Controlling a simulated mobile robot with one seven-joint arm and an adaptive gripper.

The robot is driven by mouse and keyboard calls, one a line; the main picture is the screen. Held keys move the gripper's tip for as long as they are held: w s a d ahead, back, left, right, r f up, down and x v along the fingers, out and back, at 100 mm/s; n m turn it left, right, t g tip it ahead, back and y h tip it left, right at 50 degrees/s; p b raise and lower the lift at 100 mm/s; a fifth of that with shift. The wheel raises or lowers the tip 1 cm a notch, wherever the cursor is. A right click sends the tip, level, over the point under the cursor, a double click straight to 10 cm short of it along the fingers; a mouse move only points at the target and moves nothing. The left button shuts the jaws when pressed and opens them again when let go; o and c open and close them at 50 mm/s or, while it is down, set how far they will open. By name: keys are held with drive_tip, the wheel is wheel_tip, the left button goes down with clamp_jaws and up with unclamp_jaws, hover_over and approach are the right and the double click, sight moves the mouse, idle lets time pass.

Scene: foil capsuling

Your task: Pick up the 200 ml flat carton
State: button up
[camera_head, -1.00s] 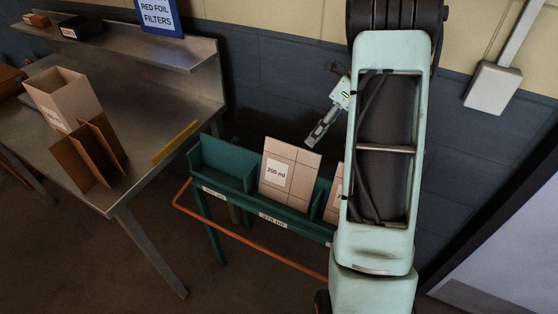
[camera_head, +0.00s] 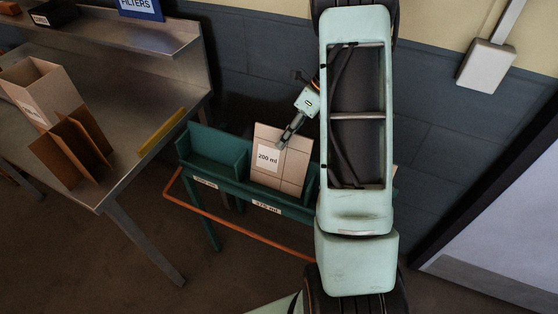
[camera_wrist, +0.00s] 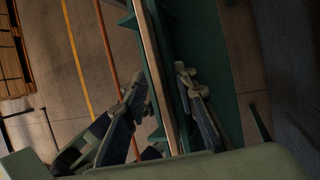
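The 200 ml flat carton (camera_head: 294,172) is a tan panel with a white "200 ml" label. It leans upright in the middle bay of the green rack (camera_head: 213,153). My gripper (camera_head: 285,143) is at the carton's upper edge, its finger overlapping the top of the panel in the head view. In the wrist view, my gripper (camera_wrist: 162,76) has its fingers apart, one on each side of the carton's thin edge (camera_wrist: 154,45). A gap shows on the right side; contact on the left cannot be told.
An orange rail (camera_head: 235,228) runs along the rack's front. The left bay looks empty. At left, a steel table (camera_head: 120,135) holds a tan box (camera_head: 45,88) and brown dividers (camera_head: 75,150). My arm hides the rack's right part.

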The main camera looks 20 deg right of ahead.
drive_tip(key=shift+a+f, duration=0.3)
drive_tip(key=shift+f, duration=0.25)
drive_tip(key=shift+f, duration=0.25)
drive_tip(key=shift+c, duration=0.4)
clamp_jaws()
